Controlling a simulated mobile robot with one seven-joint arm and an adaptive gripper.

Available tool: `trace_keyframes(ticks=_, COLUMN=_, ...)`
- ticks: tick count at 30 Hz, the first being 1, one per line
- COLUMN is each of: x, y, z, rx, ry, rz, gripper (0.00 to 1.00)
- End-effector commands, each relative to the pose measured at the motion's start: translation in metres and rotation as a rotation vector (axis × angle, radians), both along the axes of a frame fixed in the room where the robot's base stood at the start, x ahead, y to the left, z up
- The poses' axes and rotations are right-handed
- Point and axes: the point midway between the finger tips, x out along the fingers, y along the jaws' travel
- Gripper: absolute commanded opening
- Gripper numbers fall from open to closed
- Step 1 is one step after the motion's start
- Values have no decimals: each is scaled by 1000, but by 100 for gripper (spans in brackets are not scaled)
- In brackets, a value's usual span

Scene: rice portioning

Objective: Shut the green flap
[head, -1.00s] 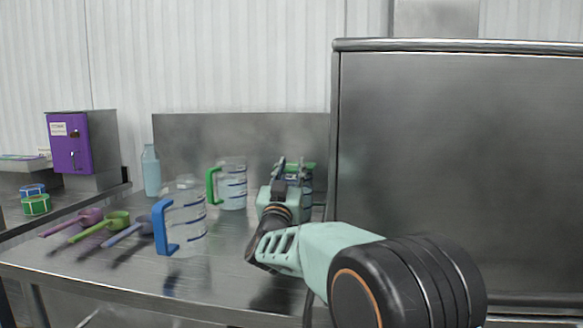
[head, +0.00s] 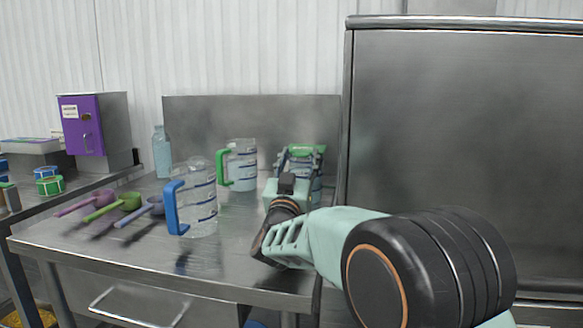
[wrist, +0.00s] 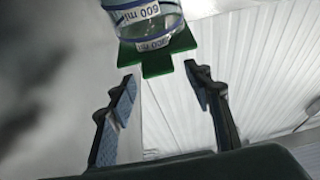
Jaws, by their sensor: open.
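The green flap (head: 307,149) shows at the top of a clear measuring container (head: 312,163), at the right end of the steel table. In the wrist view the flap (wrist: 157,58) is a green plate with a tab, lying against the clear container marked 600 ml (wrist: 142,18). Whether it stands open or closed is hard to tell. My gripper (wrist: 160,76) is open and empty, its two fingers spread to either side of the tab, apparently just short of it. In the head view my gripper (head: 290,170) partly covers the container.
A green-handled jug (head: 242,165) and a blue-handled jug (head: 200,200) stand left of my gripper. Scoops (head: 112,207), a blue bottle (head: 161,152) and a purple-fronted box (head: 83,126) are further left. A tall steel panel (head: 450,130) rises close on the right.

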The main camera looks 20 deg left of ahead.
Motion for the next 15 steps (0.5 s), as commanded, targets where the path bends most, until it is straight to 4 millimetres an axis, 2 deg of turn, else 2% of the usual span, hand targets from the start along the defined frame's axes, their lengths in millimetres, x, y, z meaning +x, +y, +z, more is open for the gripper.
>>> trace_keyframes(ticks=9, x=-64, y=-12, z=2, rx=0, ry=-1, rz=2, gripper=46)
trace_keyframes(ticks=15, x=-98, y=-20, z=2, rx=2, ry=-1, rz=2, gripper=46)
